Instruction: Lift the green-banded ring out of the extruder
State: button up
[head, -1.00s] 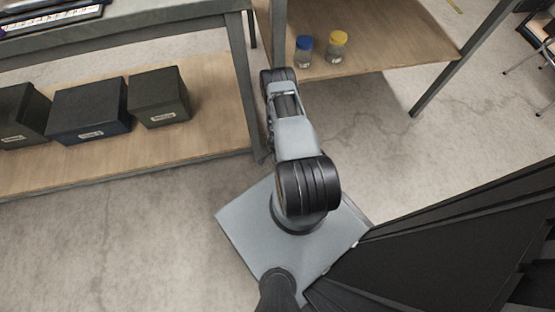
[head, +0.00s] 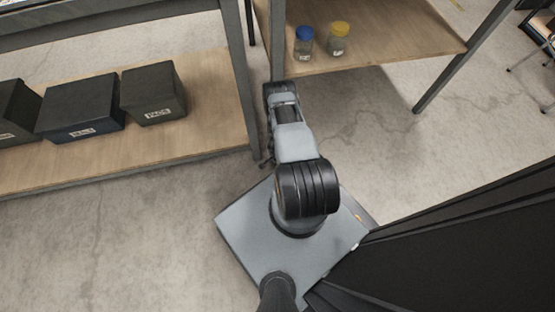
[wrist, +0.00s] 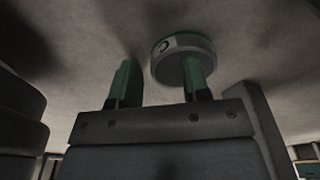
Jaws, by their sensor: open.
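In the wrist view my gripper (wrist: 160,84) has two green fingertips standing apart with a clear gap between them. A short round grey piece (wrist: 182,68) with a green band along its far edge and a pale label with a dark ring mark is at the right fingertip, which overlaps its lower edge in the picture. I cannot tell whether they touch. No hole shows in this piece, so I cannot tell whether it is the green-banded ring. I cannot make out an extruder in either view. The fingers are hidden in the head view.
Jars with a blue lid (head: 304,34) and a yellow lid (head: 340,29) stand on the lower shelf (head: 400,45) of the right bench. Dark boxes (head: 152,92) line the left bench's lower shelf (head: 215,110). A bench leg (head: 238,80) stands close to my arm. Open floor (head: 400,165) lies right.

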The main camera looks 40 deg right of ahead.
grip_shut()
jog(key=shift+r, duration=0.1)
dwell(0.4)
